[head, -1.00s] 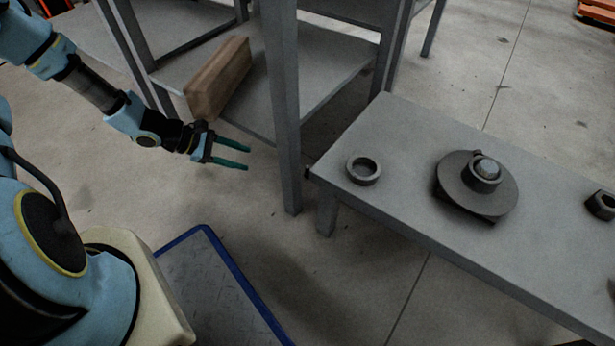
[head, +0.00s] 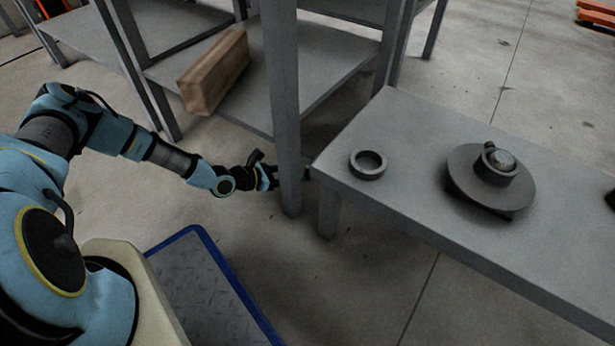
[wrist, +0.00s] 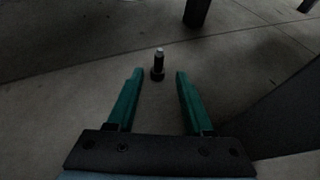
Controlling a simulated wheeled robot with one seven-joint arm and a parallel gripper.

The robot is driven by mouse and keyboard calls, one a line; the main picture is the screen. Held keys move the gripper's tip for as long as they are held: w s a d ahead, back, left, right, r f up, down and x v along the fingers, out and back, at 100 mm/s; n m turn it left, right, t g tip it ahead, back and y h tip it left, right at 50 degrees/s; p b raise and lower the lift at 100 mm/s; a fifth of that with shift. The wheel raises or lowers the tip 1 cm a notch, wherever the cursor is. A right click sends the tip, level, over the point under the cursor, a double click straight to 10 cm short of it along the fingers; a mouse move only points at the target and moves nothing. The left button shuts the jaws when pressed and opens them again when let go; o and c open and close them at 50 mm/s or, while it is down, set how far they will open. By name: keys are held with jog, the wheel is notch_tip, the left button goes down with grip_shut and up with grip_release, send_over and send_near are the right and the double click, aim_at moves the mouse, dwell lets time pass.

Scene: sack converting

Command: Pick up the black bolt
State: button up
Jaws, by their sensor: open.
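The black bolt (wrist: 158,66) shows in the wrist view, upright on the concrete floor, with its wider end down and a pale tip on top. It is centred just ahead of the gap between my fingertips, and neither finger touches it. My gripper (wrist: 159,74) is open and empty, with green fingers on either side of that line. In the head view my gripper (head: 272,178) is low by the grey post, which hides most of its fingers. I cannot make out the bolt in the head view.
A grey rack post (head: 284,110) stands close to my gripper. A low grey bench (head: 410,140) is just right, holding a ring (head: 368,165) and a round flanged part (head: 490,178). A wooden block (head: 215,75) lies on the rack shelf. A blue-edged platform (head: 215,265) is on the floor.

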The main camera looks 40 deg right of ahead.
aim_at(308, 174)
jog(key=b+x, duration=0.3)
jog(key=x, duration=0.2)
jog(key=shift+w+r+b, duration=0.1)
jog(key=shift+b, duration=0.25)
jog(key=shift+d, duration=0.3)
jog(key=shift+r, duration=0.1)
grip_shut()
